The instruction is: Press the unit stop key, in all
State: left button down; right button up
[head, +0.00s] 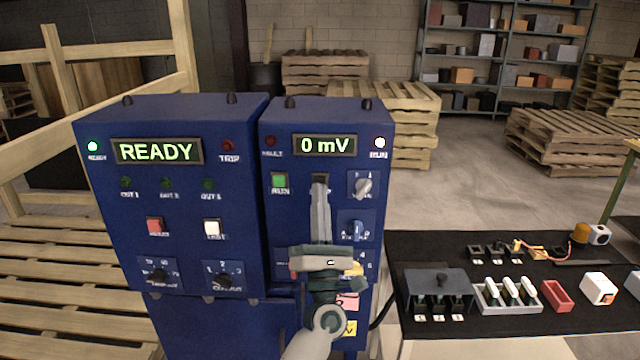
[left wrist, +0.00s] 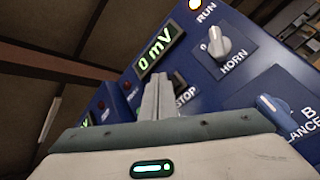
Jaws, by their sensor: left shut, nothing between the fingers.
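The right blue unit (head: 330,115) has a lit display (head: 325,145) reading 0 mV, a white lit RUN lamp (head: 380,143) and a dark FAULT lamp (head: 271,141). Its green RUN key (head: 279,183) is to the left of my left gripper (head: 319,187). The gripper is shut and empty, fingers pointing at the panel. The dark stop key is mostly hidden behind the fingertips in the head view. In the left wrist view, the STOP label (left wrist: 186,96) shows just right of the fingertips (left wrist: 160,82). I cannot tell whether they touch the key. My right gripper is out of view.
Right of the fingers are the HORN knob (head: 364,187) and the blue BALANCE knob (head: 356,230). The left blue unit (head: 185,108) reads READY. A black-topped table (head: 440,250) at right holds trays and small parts. Wooden pallets (head: 390,95) stand behind.

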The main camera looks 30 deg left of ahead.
pick_arm(q)
jog(key=shift+w+a+b, duration=0.5)
jog(key=shift+w, duration=0.3)
dwell(1.2)
jog(key=shift+s+d, duration=0.1)
jog(key=shift+s, duration=0.05)
jog(key=shift+s+d, duration=0.4)
jog(key=shift+s, duration=0.3)
dwell(0.4)
jog(key=shift+s+d+p, duration=0.15)
jog(key=shift+s+d, duration=0.3)
jog(key=shift+s, duration=0.25)
jog(key=shift+s+d+p, duration=0.2)
jog(key=shift+s+d, duration=0.2)
jog(key=shift+s, duration=0.3)
jog(key=shift+s+d+p, duration=0.15)
jog(key=shift+s+d, duration=0.3)
jog(key=shift+s, duration=0.25)
